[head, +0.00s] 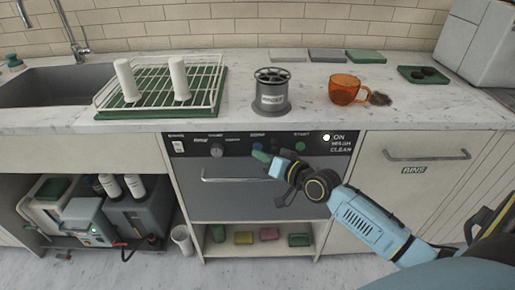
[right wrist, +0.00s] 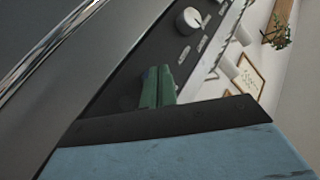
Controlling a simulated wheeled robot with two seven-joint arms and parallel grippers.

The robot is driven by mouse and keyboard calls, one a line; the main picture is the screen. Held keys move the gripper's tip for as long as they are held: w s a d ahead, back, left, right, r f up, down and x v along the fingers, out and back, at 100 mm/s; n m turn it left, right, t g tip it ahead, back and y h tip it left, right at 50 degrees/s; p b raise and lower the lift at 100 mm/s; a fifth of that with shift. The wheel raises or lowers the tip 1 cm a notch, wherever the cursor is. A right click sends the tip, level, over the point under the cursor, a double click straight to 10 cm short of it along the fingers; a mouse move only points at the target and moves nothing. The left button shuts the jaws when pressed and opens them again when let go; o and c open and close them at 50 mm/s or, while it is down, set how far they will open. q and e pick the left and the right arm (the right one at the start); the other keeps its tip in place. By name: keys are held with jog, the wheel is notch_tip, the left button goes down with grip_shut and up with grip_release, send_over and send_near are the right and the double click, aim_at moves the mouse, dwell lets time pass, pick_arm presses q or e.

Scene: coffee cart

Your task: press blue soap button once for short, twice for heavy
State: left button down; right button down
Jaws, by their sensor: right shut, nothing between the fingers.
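The dishwasher's dark control panel (head: 235,146) runs under the counter edge in the head view. The small blue soap button (head: 257,143) is on it, between the knob (head: 216,150) and the green start button (head: 300,146). My right gripper (head: 261,156) is shut and empty, its green fingertips just below the blue button. I cannot tell whether they touch the panel. In the right wrist view the shut green fingers (right wrist: 157,88) are in front of the panel (right wrist: 120,85), with the white knob (right wrist: 188,21) beyond. My left gripper is not in view.
The dishwasher handle (head: 235,179) sticks out below the panel. On the counter are a dish rack (head: 150,84), a grey pot-like holder (head: 271,100) and an orange cup (head: 344,90). Floor space in front is clear.

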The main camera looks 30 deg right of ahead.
jog(key=shift+w, duration=0.1)
jog(key=shift+w+d, duration=0.35)
jog(key=shift+w, duration=0.05)
dwell(0.8)
jog(key=shift+s+a+r, duration=0.1)
jog(key=shift+s+a, duration=0.15)
jog(key=shift+s, duration=0.1)
jog(key=shift+s+a+p, duration=0.25)
jog(key=shift+s+p, duration=0.15)
jog(key=shift+p, duration=0.1)
